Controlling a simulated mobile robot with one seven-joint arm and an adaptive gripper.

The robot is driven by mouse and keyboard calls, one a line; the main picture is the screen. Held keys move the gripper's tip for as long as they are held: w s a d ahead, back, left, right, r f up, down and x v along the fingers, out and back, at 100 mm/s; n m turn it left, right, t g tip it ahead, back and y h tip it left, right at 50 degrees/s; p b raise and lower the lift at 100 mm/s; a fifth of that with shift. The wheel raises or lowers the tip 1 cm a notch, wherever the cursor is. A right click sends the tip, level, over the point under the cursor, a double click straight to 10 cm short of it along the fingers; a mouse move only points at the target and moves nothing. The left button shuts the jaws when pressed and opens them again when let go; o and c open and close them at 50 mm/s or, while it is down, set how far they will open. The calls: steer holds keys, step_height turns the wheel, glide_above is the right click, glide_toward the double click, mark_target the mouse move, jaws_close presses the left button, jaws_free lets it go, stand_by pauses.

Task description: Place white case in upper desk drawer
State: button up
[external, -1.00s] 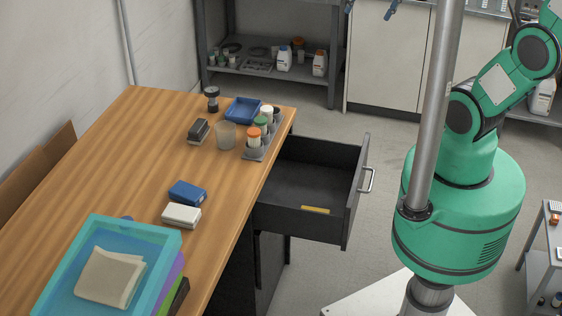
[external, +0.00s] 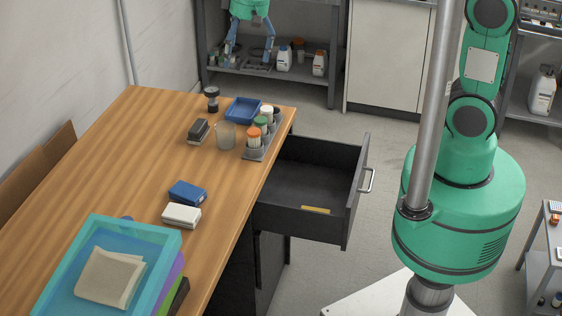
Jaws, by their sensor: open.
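The white case (external: 181,216) lies on the wooden desk (external: 110,170), close to its right edge and just in front of a blue case (external: 187,193). The upper desk drawer (external: 305,190) is pulled out to the right of the desk, with a small yellow item (external: 315,210) on its floor. My gripper (external: 248,62) is at the top of the external view, its blue fingers spread and empty. In the picture it overlaps the back shelf, above and beyond the desk, well apart from the white case.
A tube rack (external: 262,140), a clear beaker (external: 226,134), a blue tray (external: 243,110) and a dark box (external: 198,131) stand at the desk's far end. Stacked trays with paper (external: 110,277) fill the near end. The desk's middle left is bare.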

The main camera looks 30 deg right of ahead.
steer(key=s+a+f+n, duration=0.1)
steer(key=s+a+f, duration=0.2)
steer(key=a+f, duration=0.4)
steer(key=s+a+f+n+g, duration=0.1)
steer(key=s+a+f, duration=0.3)
steer(key=a+f, duration=0.4)
steer(key=s+a+f+n+h, duration=0.1)
steer(key=s+a+f, duration=0.2)
steer(key=a+f, duration=0.5)
steer(key=a, duration=0.2)
steer(key=shift+s+a+f+g, duration=0.25)
steer(key=shift+s+a+g, duration=0.05)
steer(key=shift+s, duration=0.05)
glide_above(179, 211)
steer(key=shift+a+f, duration=0.1)
steer(key=shift+f, duration=4.2)
steer(key=shift+f, duration=0.1)
steer(key=shift+f, duration=2.5)
